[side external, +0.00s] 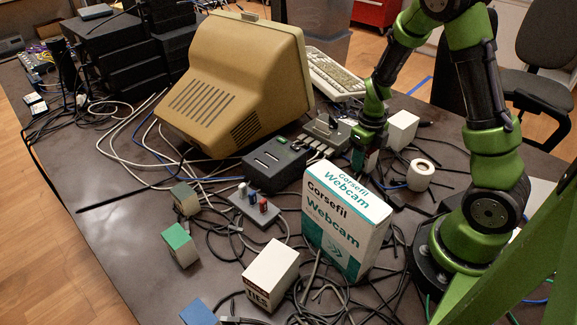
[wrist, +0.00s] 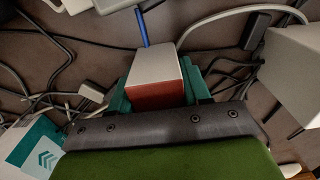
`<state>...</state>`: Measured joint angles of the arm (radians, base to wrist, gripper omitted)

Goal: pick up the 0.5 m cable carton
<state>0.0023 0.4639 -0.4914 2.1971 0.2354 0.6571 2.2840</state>
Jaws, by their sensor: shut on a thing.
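My gripper (side external: 364,150) is among the objects right of the beige monitor in the side view, behind the webcam box. In the wrist view my gripper (wrist: 156,92) is shut on a small carton (wrist: 155,66) with a pale grey-white top and a red-brown face, with a teal finger on each side. In the side view the carton is mostly hidden by the fingers. I cannot read a label on it, so I cannot confirm that it is the 0.5 m cable carton. I cannot tell whether it touches the table.
A tall Gorsefil Webcam box (side external: 342,222) stands in front of the gripper. A white box (side external: 403,131) and white roll (side external: 421,175) are close on its right. A dark device (side external: 273,167) and beige monitor (side external: 240,85) are left. Loose cables cover much of the table.

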